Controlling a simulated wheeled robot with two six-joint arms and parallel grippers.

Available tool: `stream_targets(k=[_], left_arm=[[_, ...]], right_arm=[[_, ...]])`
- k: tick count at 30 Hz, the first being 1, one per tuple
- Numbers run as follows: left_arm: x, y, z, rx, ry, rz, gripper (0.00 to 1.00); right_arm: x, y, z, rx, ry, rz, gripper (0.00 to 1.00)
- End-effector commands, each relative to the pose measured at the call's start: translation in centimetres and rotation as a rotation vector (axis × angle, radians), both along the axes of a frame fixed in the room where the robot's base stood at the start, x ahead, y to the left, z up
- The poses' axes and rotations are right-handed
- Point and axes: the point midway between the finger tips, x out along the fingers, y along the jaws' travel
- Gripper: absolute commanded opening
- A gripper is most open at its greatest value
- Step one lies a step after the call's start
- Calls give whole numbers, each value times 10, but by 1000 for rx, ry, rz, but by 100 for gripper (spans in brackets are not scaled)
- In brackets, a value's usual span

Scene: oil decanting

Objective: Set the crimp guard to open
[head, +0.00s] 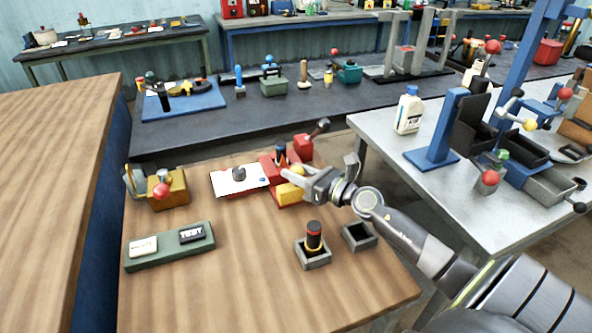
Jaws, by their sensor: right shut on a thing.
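A red crimping device (266,168) stands at the back middle of the near wooden table, with a black lever (319,127) rising at its back right. I take the yellow part (288,194) at its front to be the crimp guard; whether it is open or closed I cannot tell. My right gripper (288,174) reaches in from the right and is shut at the device, by a small yellow knob (298,170). The fingers partly hide what they grip, which appears to be this knob. My left gripper is not in view.
A white plate (238,180) adjoins the device's left side. A brass fixture with a red ball (162,190) stands at the left. A green label tray (170,248), a holder with a dark cylinder (314,245) and an empty square tray (359,237) sit nearer. The front wood is clear.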

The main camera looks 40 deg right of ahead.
Motion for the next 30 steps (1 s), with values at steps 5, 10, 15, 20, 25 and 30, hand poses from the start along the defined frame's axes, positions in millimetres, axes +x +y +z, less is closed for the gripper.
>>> stream_targets(k=[5, 10, 15, 20, 25, 30], left_arm=[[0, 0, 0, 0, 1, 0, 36], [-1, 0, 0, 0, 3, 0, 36], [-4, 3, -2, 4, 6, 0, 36], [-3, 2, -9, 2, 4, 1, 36], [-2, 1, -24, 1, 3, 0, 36], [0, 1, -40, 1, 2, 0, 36]], right_arm=[[-1, 1, -3, 1, 6, 4, 54], [-1, 1, -2, 1, 4, 3, 54], [-3, 0, -2, 0, 4, 2, 54], [-17, -6, -5, -4, 5, 2, 54], [-41, -15, -7, -6, 5, 3, 54], [-59, -22, -8, -8, 7, 1, 54]])
